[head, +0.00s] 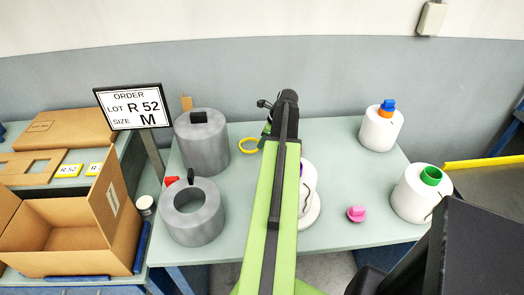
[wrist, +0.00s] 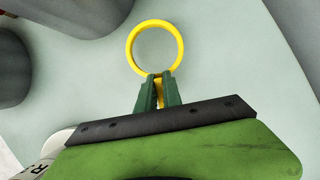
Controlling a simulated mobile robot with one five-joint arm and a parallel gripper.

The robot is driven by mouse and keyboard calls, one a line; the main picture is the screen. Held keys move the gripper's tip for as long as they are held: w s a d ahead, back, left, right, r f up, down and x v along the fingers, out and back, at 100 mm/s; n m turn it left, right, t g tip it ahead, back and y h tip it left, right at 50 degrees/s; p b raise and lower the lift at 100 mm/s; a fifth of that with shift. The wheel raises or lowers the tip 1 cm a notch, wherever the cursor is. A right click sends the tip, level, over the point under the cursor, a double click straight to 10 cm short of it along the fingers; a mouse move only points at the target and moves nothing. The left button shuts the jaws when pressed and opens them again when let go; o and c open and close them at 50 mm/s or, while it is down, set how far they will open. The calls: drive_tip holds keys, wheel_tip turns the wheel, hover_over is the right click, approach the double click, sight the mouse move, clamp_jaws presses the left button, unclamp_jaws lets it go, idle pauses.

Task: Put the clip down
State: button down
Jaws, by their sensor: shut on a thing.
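The clip is a yellow ring (wrist: 133,50) with a short stem. In the wrist view, the green fingers of my gripper (wrist: 160,80) are shut on the stem, and the ring sticks out beyond the tips. In the head view, the yellow clip (head: 241,147) shows left of my arm, over the pale table (head: 335,215) near the tall grey cylinder. My gripper (head: 262,141) is partly hidden there behind my arm. I cannot tell whether the clip touches the table.
A tall grey cylinder (head: 203,150) and a low grey ring-shaped one (head: 191,228) stand to the left. White bobbins (head: 379,133) (head: 410,200) stand to the right, near a pink piece (head: 356,214). Another white bobbin (head: 309,205) is partly behind my arm. An open cardboard box (head: 70,240) and sign (head: 134,106) are at far left.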

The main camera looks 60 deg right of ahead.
drive_tip(key=shift+f+b, duration=0.8)
drive_tip(key=shift+f, duration=0.7)
drive_tip(key=c, duration=1.5)
unclamp_jaws()
drive_tip(key=shift+r, duration=0.1)
drive_tip(key=p+v, duration=1.1)
drive_tip(key=v, duration=0.1)
drive_tip(key=shift+r+p, duration=0.15)
drive_tip(key=shift+p, duration=0.2)
drive_tip(key=shift+s, duration=0.1)
